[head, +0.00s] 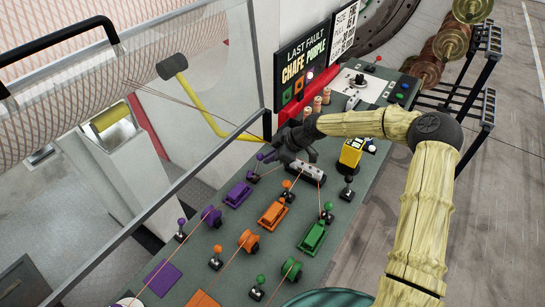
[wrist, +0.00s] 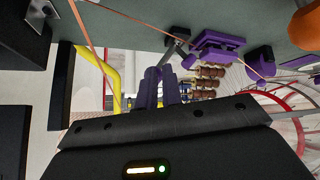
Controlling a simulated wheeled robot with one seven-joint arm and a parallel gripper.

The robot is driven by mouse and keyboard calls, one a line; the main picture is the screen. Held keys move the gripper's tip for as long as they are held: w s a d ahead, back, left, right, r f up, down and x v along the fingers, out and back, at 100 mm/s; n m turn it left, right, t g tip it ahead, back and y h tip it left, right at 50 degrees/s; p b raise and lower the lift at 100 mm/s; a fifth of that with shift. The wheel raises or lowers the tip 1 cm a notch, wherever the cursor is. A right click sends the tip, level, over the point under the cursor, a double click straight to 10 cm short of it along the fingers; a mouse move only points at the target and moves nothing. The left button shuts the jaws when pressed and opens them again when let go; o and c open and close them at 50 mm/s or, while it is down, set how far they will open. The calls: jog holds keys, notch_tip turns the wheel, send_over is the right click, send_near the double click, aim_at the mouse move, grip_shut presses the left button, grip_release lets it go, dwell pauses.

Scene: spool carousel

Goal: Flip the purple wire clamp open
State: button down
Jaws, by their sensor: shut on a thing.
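The purple wire clamp (head: 253,177) is a small dark base with a lever, at the far end of the purple row on the green bench. My gripper (head: 273,157) is at this clamp, shut on its lever. In the wrist view the grey lever (wrist: 174,50) of the clamp runs from the bench to between the dark purple fingertips of my gripper (wrist: 163,77). The lever stands out from the bench at a slant. The lever's end is mostly hidden by the fingers.
A purple block (head: 237,195), a purple spool (head: 212,215) and another purple-knobbed lever (head: 181,223) stand along the same row. Orange (head: 273,214) and green (head: 312,237) blocks stand in rows to the right. A yellow bar (head: 208,115) and a dark rail are close behind my gripper.

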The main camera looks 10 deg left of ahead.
jog(key=shift+s+a+f+g, duration=0.35)
jog(key=shift+s+a, duration=0.1)
jog(key=shift+s, duration=0.15)
jog(key=shift+w+d+r, duration=0.1)
jog(key=shift+w+d, duration=0.05)
jog(key=shift+d, duration=0.1)
jog(key=shift+s+r, duration=0.2)
jog(key=shift+s, duration=0.05)
jog(key=d+f+b+v, duration=0.1)
jog(key=b+v, duration=0.1)
jog(key=v, duration=1)
jog(key=shift+d, duration=0.25)
jog(key=shift+w+d+r, duration=0.1)
